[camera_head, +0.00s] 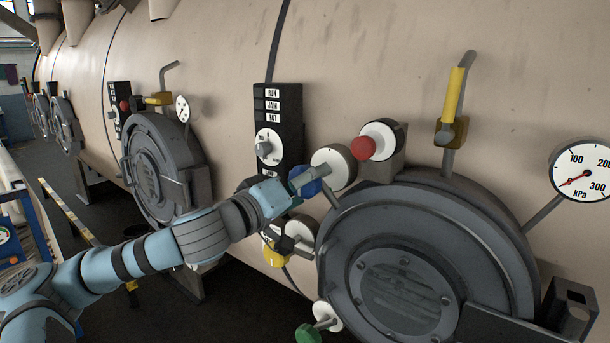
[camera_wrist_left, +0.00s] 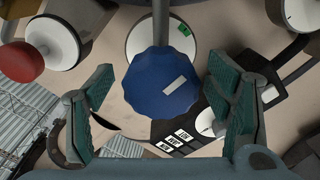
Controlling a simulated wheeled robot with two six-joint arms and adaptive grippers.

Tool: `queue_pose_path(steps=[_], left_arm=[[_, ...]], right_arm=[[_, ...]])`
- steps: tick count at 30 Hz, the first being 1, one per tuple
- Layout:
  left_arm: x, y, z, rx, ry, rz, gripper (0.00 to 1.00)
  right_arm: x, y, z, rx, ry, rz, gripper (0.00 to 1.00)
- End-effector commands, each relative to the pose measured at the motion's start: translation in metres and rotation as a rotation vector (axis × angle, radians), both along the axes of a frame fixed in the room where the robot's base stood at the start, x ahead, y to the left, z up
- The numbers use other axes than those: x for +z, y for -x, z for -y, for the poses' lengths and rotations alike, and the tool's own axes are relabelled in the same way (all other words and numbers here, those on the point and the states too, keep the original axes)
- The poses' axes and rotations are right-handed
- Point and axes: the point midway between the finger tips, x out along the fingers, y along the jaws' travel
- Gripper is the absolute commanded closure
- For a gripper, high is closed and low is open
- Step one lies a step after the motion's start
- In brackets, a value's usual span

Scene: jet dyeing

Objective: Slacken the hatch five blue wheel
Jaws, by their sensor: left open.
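The blue wheel (camera_head: 306,180) stands out on a stem in front of a white round dial (camera_head: 334,165), beside the nearest grey round hatch (camera_head: 425,265). In the left wrist view the blue wheel (camera_wrist_left: 160,92) has a pale rectangular mark, and the white dial behind it (camera_wrist_left: 148,42) carries a green mark. My left gripper (camera_head: 290,188) is at the blue wheel. Its two green-padded fingers (camera_wrist_left: 158,84) are open, one on each side of the wheel, with visible gaps. My right gripper is not in view.
A red knob (camera_head: 363,148) sits close to the upper right of the blue wheel. A black switch panel (camera_head: 280,125) is at the left. A yellow knob (camera_head: 275,256) and green knob (camera_head: 308,334) lie below. A yellow-handled lever (camera_head: 453,95) and a kPa gauge (camera_head: 582,171) are at the right.

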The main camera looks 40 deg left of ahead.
Motion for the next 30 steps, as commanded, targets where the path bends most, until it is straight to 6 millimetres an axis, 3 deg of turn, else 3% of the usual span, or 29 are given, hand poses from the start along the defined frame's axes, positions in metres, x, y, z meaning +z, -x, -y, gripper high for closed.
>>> queue_pose_path(steps=[3,12,23,30], left_arm=[[-0.0013,0.0,-0.0001,0.0,0.001,0.0,0.27],[-0.0015,0.0001,-0.0004,0.001,0.001,0.0,0.75],[-0.002,0.0003,-0.0008,0.001,-0.046,-0.002,0.75],[-0.0028,0.0002,-0.0012,0.001,-0.182,-0.004,0.75]], right_arm=[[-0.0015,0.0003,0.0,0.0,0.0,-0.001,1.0],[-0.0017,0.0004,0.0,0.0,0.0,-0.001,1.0],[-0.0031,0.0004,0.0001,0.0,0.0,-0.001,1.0],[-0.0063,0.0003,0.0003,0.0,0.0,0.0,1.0]])
